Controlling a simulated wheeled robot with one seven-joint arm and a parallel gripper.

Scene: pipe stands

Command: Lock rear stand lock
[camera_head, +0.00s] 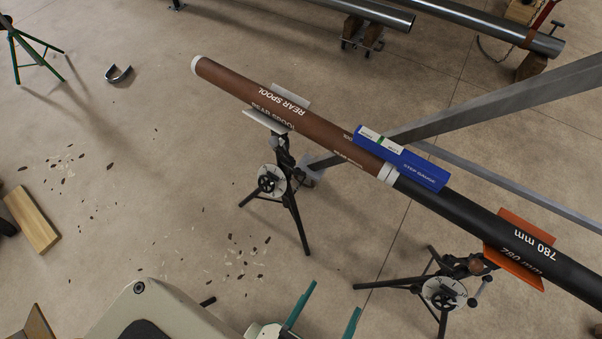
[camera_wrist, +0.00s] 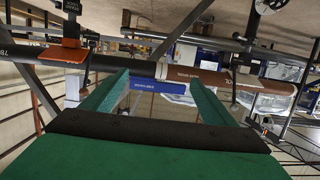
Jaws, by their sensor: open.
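The rear stand (camera_head: 283,205) is a black tripod under the brown spool marked REAR SPOOL (camera_head: 245,90), with a grey V-shaped head (camera_head: 265,121). A pale round disc with a dark knob (camera_head: 270,182) sits on its post, the likely lock; whether it is locked cannot be told. In the wrist view the scene is upside down, with the disc (camera_wrist: 270,4) at the upper right edge. My gripper (camera_head: 334,298) is open and empty, its teal fingers apart at the bottom of the head view, away from the stand. The fingers also show in the wrist view (camera_wrist: 158,76).
A black pipe marked 780 mm (camera_head: 465,217) rests in an orange head (camera_head: 515,250) on the front stand (camera_head: 440,292). A blue level (camera_head: 408,165) lies over the joint. Grey beams cross at right. A wooden block (camera_head: 31,218) and debris lie on the left floor.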

